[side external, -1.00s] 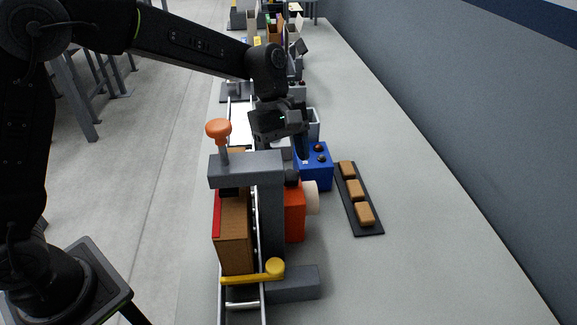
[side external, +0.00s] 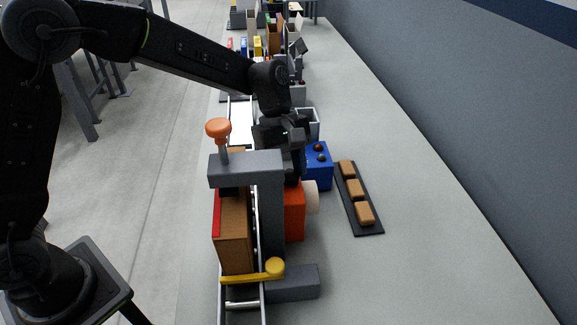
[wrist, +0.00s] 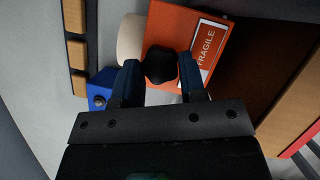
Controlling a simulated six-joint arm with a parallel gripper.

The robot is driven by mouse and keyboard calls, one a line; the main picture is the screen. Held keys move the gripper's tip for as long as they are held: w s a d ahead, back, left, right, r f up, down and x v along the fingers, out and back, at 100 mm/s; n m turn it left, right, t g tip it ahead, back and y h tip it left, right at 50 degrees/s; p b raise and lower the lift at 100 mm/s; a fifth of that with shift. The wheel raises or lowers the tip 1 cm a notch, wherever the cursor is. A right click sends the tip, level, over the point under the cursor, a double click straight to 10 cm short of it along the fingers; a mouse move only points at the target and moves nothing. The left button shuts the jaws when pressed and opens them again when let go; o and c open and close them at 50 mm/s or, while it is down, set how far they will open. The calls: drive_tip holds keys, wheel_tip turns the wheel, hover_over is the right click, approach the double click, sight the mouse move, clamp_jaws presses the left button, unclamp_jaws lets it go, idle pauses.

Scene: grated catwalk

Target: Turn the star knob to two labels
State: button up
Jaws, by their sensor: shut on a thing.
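In the side external view my gripper (side external: 293,178) points down at the top of the orange box (side external: 294,212), and hides the knob there. The knob's pointer and any position labels around it cannot be made out.
A cream roll (side external: 313,198) sticks out of the orange box's right side. A blue box (side external: 318,172) with dark buttons stands behind. A black strip with several tan blocks (side external: 355,188) lies to the right. A grey post with an orange-topped handle (side external: 218,130) stands close left.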

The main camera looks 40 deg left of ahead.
drive_tip(key=shift+c, duration=0.8)
drive_tip(key=shift+m, duration=0.7)
drive_tip(key=o, duration=0.9)
drive_tip(key=shift+o, duration=0.2)
drive_tip(key=shift+w, duration=0.1)
drive_tip(key=v, duration=1.3)
drive_tip(key=shift+w+r, duration=0.3)
drive_tip(key=shift+r, duration=0.1)
